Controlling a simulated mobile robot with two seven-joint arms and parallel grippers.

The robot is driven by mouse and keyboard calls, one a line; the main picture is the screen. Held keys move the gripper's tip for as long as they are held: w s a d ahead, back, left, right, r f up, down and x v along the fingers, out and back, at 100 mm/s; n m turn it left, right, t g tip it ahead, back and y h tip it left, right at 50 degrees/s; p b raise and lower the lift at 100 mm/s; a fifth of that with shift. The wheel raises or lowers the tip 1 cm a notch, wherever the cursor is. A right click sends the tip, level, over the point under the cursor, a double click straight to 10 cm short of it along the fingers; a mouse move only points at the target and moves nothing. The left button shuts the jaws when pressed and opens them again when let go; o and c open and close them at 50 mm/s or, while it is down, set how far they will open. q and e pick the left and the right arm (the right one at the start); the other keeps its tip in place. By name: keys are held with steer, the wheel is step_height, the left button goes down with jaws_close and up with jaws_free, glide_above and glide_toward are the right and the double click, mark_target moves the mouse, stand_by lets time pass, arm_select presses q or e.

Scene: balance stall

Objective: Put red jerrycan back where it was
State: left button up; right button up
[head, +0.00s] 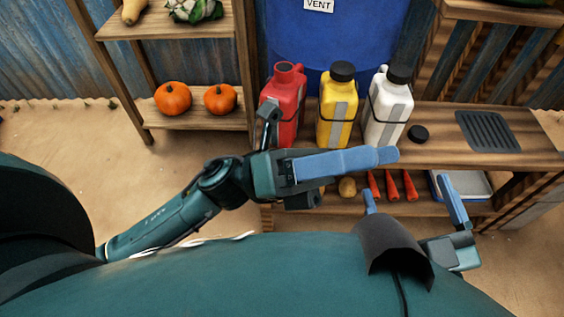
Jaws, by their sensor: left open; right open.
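The red jerrycan (288,98) stands upright at the left end of the wooden bench (440,150), left of a yellow jerrycan (337,112). It has no cap, and its round mouth shows. Its lower left part is hidden behind my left arm's hardware. My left gripper (385,157) is open and empty, in front of the jerrycans and pointing right; one blue finger shows clearly and the other is mostly hidden. I cannot tell whether it touches the red jerrycan. My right gripper (407,188) is open and empty, lower right, its fingers apart and pointing up the picture.
A white jerrycan (388,108) stands right of the yellow one. A loose black cap (418,133) and a dark ribbed mat (488,131) lie farther right. Carrots (391,186) and a tray (470,185) are on the lower shelf. A blue barrel (330,40) stands behind.

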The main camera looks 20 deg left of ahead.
arm_select(q)
steer(key=w+a+f+n+t+y, duration=0.1)
steer(key=a+f+n+t+y, duration=0.2)
steer(key=n, duration=0.9)
steer(key=w+a+f+n+t+y, duration=0.1)
steer(key=a+f+n+t+y, duration=0.2)
steer(key=n+t+y, duration=0.4)
steer(key=w+a+f+n+t+y, duration=0.1)
steer(key=a+f+n+t+y, duration=0.2)
steer(key=n, duration=1.3)
step_height(320, 180, down, 2)
steer(key=shift+w+a+f+n+t+y, duration=0.1)
steer(key=shift+w+a+n+t+y, duration=0.25)
steer(key=shift+t+y, duration=0.75)
